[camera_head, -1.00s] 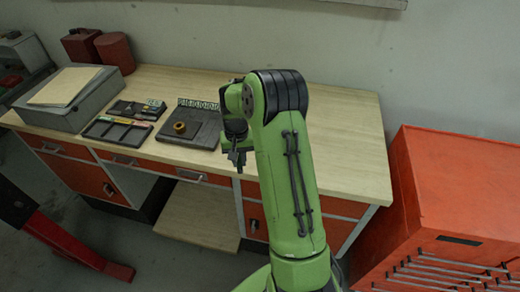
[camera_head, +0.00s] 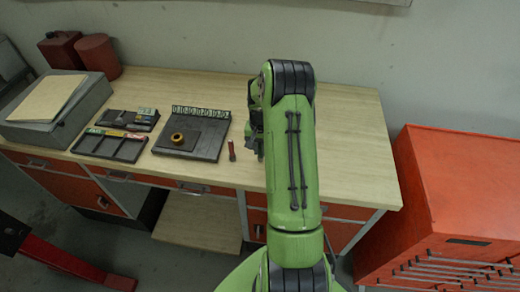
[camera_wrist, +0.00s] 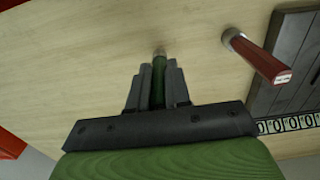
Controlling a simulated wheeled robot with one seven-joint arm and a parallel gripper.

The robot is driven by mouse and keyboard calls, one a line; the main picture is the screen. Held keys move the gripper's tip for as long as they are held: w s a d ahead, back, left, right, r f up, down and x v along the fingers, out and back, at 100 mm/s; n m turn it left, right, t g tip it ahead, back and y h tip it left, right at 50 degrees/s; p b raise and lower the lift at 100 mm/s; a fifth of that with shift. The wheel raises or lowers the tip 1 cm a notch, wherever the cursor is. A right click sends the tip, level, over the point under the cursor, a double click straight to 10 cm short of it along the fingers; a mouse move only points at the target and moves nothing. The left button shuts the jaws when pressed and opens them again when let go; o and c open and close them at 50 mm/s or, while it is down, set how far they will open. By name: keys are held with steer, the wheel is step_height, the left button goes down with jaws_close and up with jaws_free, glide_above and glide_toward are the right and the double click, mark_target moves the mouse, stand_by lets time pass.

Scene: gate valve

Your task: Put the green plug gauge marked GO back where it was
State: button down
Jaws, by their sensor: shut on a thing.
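The green plug gauge (camera_wrist: 158,80) is between the fingers of my gripper (camera_wrist: 158,88) in the wrist view, its metal tip pointing away from the palm. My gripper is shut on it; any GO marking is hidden. In the head view my gripper (camera_head: 256,140) is largely hidden by my arm, over the right part of the bench. A red plug gauge (camera_head: 232,149) stands upright on bare wood left of my gripper; it also shows in the wrist view (camera_wrist: 258,57). A dark compartmented tray (camera_head: 108,147) with green and red labels lies farther left.
A dark plate (camera_head: 205,147) with a row of number tiles and a brass ring (camera_head: 178,138) lies between tray and red gauge. A small dark box (camera_head: 130,119) is behind the tray. A grey case (camera_head: 55,112) stands left. The bench's right part is clear.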

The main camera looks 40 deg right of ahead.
steer(key=shift+f, duration=0.55)
steer(key=shift+s+r, duration=0.1)
steer(key=shift+f+b, duration=0.3)
steer(key=c, duration=1.1)
jaws_free()
steer(key=shift+r, duration=0.1)
